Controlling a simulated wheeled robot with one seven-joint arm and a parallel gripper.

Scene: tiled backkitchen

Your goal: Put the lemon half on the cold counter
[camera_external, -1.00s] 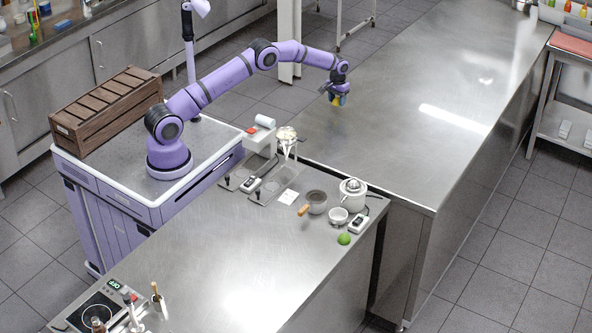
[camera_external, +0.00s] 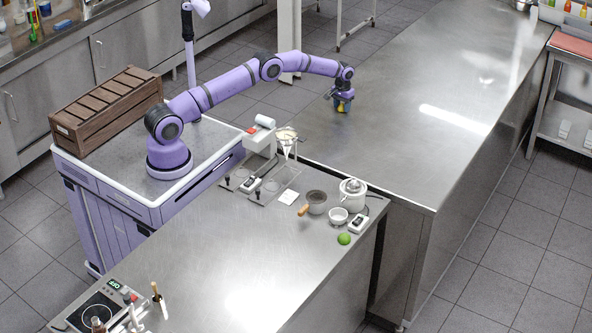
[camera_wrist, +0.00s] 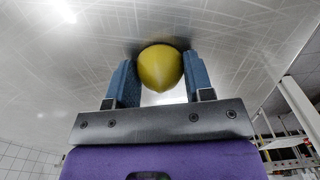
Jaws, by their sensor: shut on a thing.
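My gripper (camera_external: 342,104) is over the left part of the large steel counter (camera_external: 420,80) in the external view. In the wrist view my gripper (camera_wrist: 160,80) has its two blue fingers shut on the yellow lemon half (camera_wrist: 160,68), its rounded end toward the camera. The lemon half also shows as a small yellow patch at the fingertips in the external view (camera_external: 343,108). It is at or close above the steel surface; I cannot tell whether it touches. Its cut face is hidden.
The counter around my gripper is clear. A wooden crate (camera_external: 107,108) sits beside my arm's base.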

